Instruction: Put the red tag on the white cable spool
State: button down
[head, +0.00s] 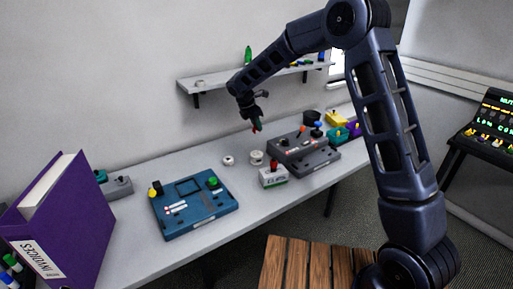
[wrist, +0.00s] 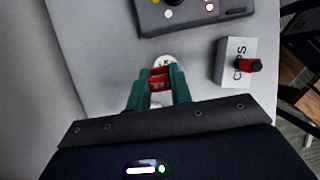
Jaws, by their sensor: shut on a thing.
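My gripper (head: 256,127) is above the table, and its teal fingers (wrist: 160,74) are shut on the red tag (wrist: 160,80). The tag shows as a small red patch at the fingertips in the head view. Two small whitish spools stand on the table below: one on the left (head: 228,161) and one on the right (head: 256,158). In the wrist view a white round top (wrist: 165,61) shows just beyond the fingertips, partly hidden by them. Another pale patch shows between the fingers. I cannot tell which spool is which there. The tag appears apart from the spools in the head view.
A white clips box (head: 273,178) with a red-topped item stands right of the spools. A grey device (head: 305,155) lies behind it and a blue device (head: 193,207) at the front left. A purple binder (head: 65,215) stands far left. A shelf (head: 225,80) hangs on the wall.

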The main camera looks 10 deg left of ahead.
notch_tip(320, 180, down, 11)
jog(key=shift+f, duration=0.2)
dwell(0.4)
jog(key=shift+f, duration=0.15)
jog(key=c, duration=1.3)
grip_release()
jog(key=shift+o, duration=0.2)
jog(key=v, duration=1.2)
